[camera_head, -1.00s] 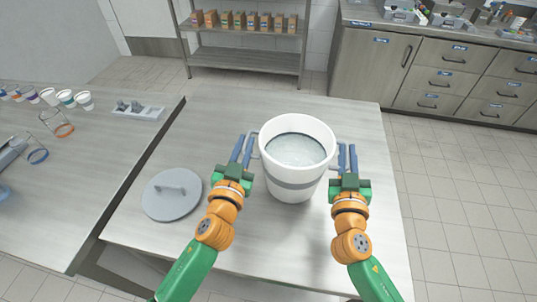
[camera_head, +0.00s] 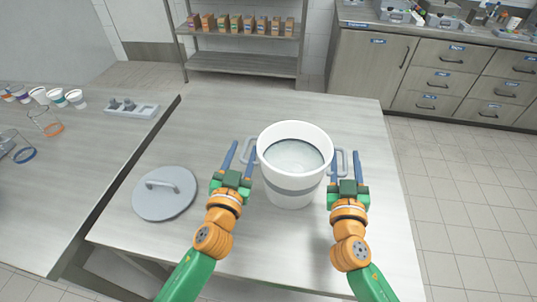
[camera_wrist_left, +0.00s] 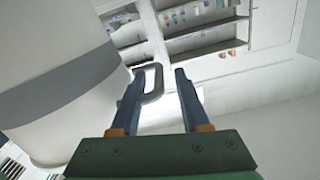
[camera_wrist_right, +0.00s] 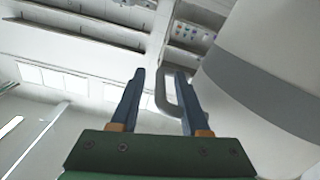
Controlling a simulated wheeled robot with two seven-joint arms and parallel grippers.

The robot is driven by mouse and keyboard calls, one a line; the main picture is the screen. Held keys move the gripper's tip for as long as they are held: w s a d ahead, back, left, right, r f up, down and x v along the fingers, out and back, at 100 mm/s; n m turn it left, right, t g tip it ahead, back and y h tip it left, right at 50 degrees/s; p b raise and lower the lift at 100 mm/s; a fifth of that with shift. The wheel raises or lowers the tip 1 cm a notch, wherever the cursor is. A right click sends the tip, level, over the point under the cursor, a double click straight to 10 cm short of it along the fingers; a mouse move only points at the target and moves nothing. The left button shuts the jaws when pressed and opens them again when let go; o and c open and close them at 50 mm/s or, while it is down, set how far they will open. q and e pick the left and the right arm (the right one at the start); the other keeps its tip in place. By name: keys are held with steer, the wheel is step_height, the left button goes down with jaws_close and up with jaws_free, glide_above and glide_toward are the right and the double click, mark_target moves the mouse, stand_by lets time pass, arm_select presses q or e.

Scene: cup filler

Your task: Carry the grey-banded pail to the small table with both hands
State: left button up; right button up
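The white grey-banded pail (camera_head: 291,188) stands upright on a light wood-grain table (camera_head: 375,250). It has no lid on, and its inside looks pale and glossy. A grey loop handle sticks out on each side. My left gripper (camera_head: 241,152) is open beside the pail, and its left handle (camera_wrist_left: 154,84) shows between the fingers in the left wrist view. My right gripper (camera_head: 346,162) is open on the other side, with the right handle (camera_wrist_right: 162,92) between its fingers in the right wrist view. The pail's underside is hidden.
A round grey lid (camera_head: 165,203) lies left of the pail. A longer table (camera_head: 70,190) on the left holds cups (camera_head: 76,98), rings and a grey holder (camera_head: 131,108). A shelf (camera_head: 240,63) and a drawer cabinet (camera_head: 440,75) stand behind. The table's right side is clear.

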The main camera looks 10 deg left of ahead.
arm_select(q)
steer(key=shift+s, duration=0.15)
arm_select(e)
steer(key=shift+s, duration=0.15)
arm_select(q)
steer(key=s, duration=1.1)
steer(key=shift+s+a, duration=0.35)
steer(key=shift+a, duration=0.1)
arm_select(e)
steer(key=s, duration=1.1)
steer(key=shift+s+a, duration=0.4)
steer(key=shift+a, duration=0.05)
